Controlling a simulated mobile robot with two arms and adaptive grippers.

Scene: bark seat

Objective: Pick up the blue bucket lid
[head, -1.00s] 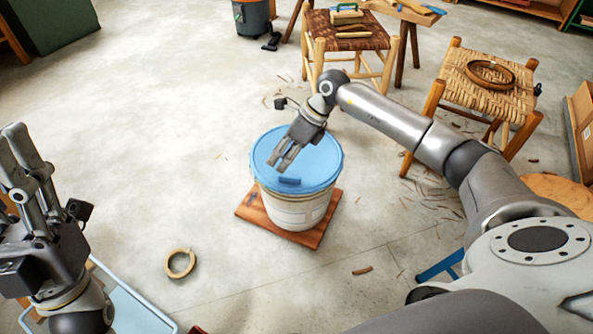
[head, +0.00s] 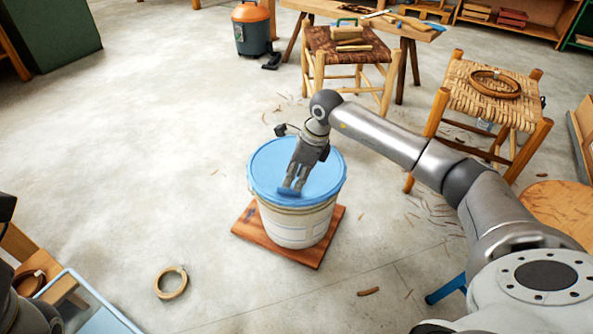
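The blue bucket lid (head: 322,176) lies flat on top of the white bucket (head: 297,226). A small blue grip tab (head: 289,192) stands at the lid's near side. My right gripper (head: 293,186) points down over the lid, with its fingertips at the tab. The fingers look close together, but I cannot tell whether they are closed on the tab. The lid still sits on the bucket rim. Only dark parts of my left arm show at the left edge; its fingertips are out of view.
The bucket stands on a brown wooden board (head: 246,234) on the floor. A wooden ring (head: 160,285) lies to the left. A blue tray (head: 100,312) is at lower left. Stools with woven seats (head: 317,44) (head: 462,95) stand behind.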

